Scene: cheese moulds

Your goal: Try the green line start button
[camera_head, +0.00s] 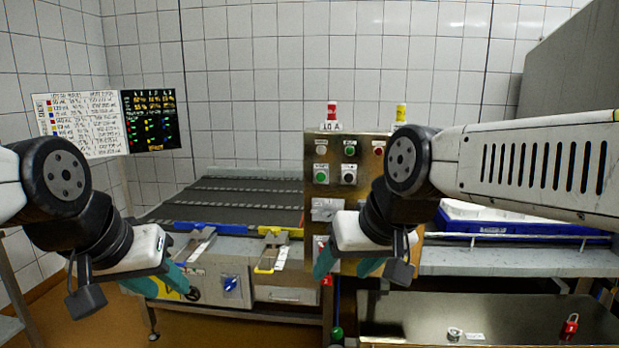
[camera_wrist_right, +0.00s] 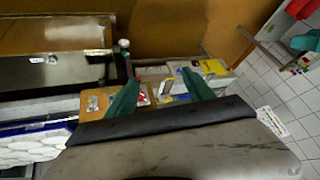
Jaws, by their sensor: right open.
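The upright control panel (camera_head: 335,185) stands in the middle of the head view. It carries a green button at upper middle (camera_head: 349,150), another green button at lower left (camera_head: 322,177), a red button (camera_head: 378,151) and a black-handled switch (camera_head: 348,178). The labels are too small to read, so I cannot tell which green button is line start. My right gripper (camera_head: 347,268) is open and empty, below and in front of the panel, apart from the buttons; its spread teal fingers also show in the right wrist view (camera_wrist_right: 158,88). My left gripper (camera_head: 170,290) looks open and empty, low at the left.
A dark conveyor (camera_head: 240,200) lies left of the panel, with a yellow-handled clamp (camera_head: 270,255) at its front. A blue-rimmed tray (camera_head: 480,228) sits at right. A red padlock (camera_head: 570,326) is on the steel surface at lower right. Two lamps top the panel.

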